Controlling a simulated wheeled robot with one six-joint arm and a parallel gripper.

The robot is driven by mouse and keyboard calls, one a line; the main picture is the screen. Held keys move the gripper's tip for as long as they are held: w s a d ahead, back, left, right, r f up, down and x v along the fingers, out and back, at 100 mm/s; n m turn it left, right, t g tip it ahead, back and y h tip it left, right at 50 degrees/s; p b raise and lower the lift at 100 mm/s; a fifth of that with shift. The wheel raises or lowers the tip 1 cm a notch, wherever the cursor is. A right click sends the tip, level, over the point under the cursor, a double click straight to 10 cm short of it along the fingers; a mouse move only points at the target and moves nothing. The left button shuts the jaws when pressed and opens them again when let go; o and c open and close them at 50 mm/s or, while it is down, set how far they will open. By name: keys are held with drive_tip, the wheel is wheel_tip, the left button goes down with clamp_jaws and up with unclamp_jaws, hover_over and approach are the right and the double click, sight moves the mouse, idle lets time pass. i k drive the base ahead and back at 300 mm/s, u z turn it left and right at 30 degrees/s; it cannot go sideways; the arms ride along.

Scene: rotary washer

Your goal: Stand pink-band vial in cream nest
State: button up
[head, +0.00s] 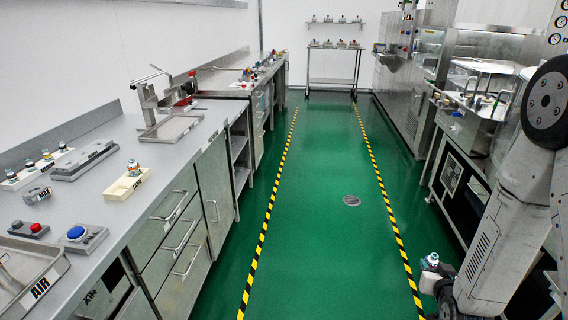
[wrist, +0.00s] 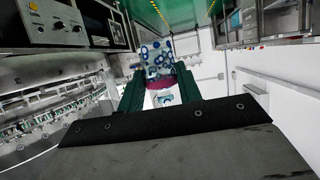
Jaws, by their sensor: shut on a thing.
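The pink-band vial (wrist: 158,72) is clear with blue spots and has a magenta band (wrist: 160,84). My gripper (wrist: 160,90) is shut on it, with a dark green finger on each side. In the head view my gripper (head: 436,274) is low at the right, over the green floor, and the vial's pale, blue-marked top (head: 432,259) shows above it. The labels are too small to read.
A press-like stand (head: 165,105) is farther back. The green aisle (head: 320,220) is clear.

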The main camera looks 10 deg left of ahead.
sight(128, 183)
drive_tip(key=u, duration=0.8)
drive_tip(key=i, duration=0.65)
drive_tip(key=u, duration=0.65)
